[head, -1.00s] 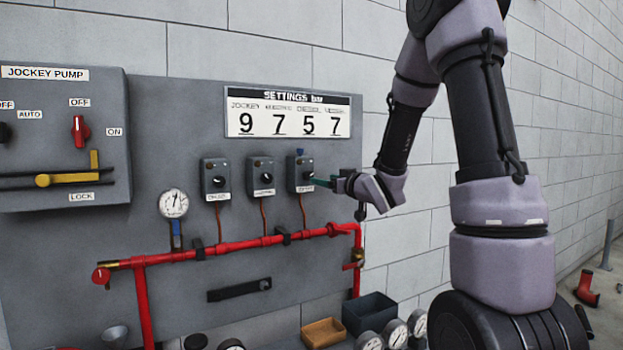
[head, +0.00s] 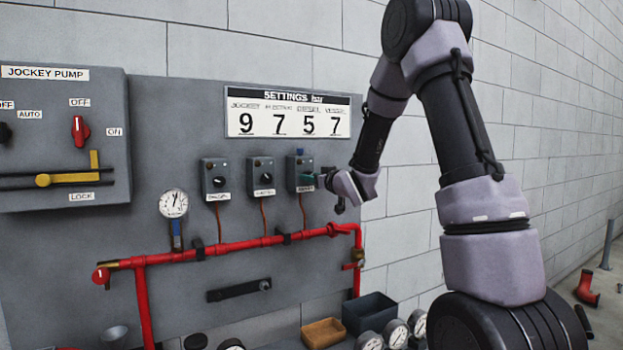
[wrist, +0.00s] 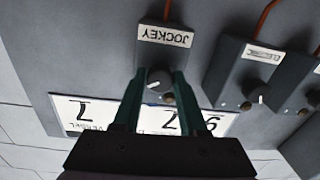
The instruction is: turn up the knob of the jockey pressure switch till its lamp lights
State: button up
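The jockey pressure switch (head: 299,173) is the rightmost of three grey boxes on the panel. In the wrist view its JOCKEY label (wrist: 165,36) appears upside down, with the dark round knob (wrist: 159,79) and its white pointer mark beside it. A small dull brownish round lamp (wrist: 168,98) sits close to the knob and looks unlit. My gripper (wrist: 161,80) has its green fingers on either side of the knob, apart from each other. I cannot tell whether they touch it. In the head view my gripper (head: 316,180) is at the front of the switch, partly covering it.
Two similar switches (head: 261,177) (head: 215,180) stand to the left. A settings board (head: 288,113) above reads 9, 7, 5, 7. A red pipe (head: 240,245) with a gauge (head: 173,204) runs below. Bins (head: 369,312) and loose gauges stand lower down. The wall to the right is clear.

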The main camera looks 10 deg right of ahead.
grip_shut()
jog(key=shift+m, duration=0.5)
jog(key=o, duration=0.9)
grip_release()
jog(key=shift+s, duration=0.1)
jog(key=v, duration=1)
jog(key=shift+s+d, duration=0.15)
jog(key=shift+s, duration=0.2)
